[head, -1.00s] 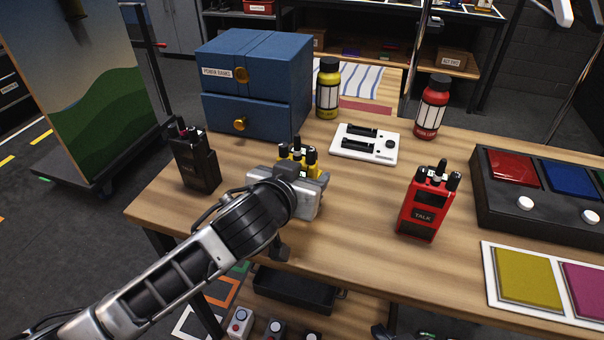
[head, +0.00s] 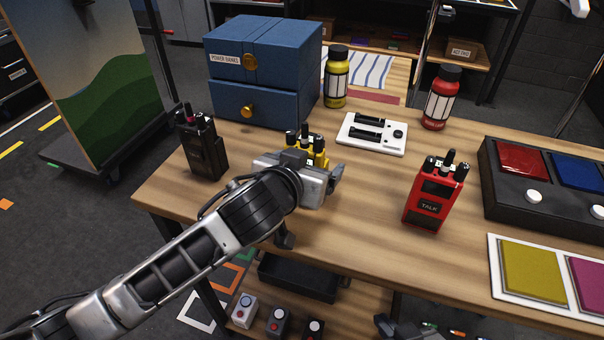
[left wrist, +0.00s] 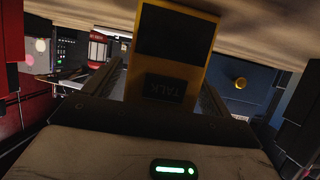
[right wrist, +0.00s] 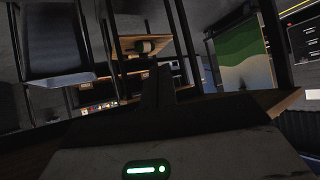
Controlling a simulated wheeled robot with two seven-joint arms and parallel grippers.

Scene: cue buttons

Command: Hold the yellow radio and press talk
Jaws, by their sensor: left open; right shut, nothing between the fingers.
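The yellow radio (head: 318,150) stands on the wooden table, its lower part hidden in the head view by my left gripper (head: 316,177). In the left wrist view the yellow radio (left wrist: 172,50) shows its dark TALK button (left wrist: 163,87) and lies between the two spread fingers. My left gripper is open around it; I cannot tell whether a finger touches it. My right gripper (head: 386,325) is low at the bottom edge of the head view, in front of the table. Its closed fingers (right wrist: 158,88) also show in the right wrist view, empty.
A black radio (head: 203,150) stands to the left and a red radio (head: 433,195) to the right. Behind are a blue drawer cabinet (head: 262,70), a yellow bottle (head: 337,78), a white charger (head: 372,133) and a red bottle (head: 440,98). A button box (head: 510,200) stands at right.

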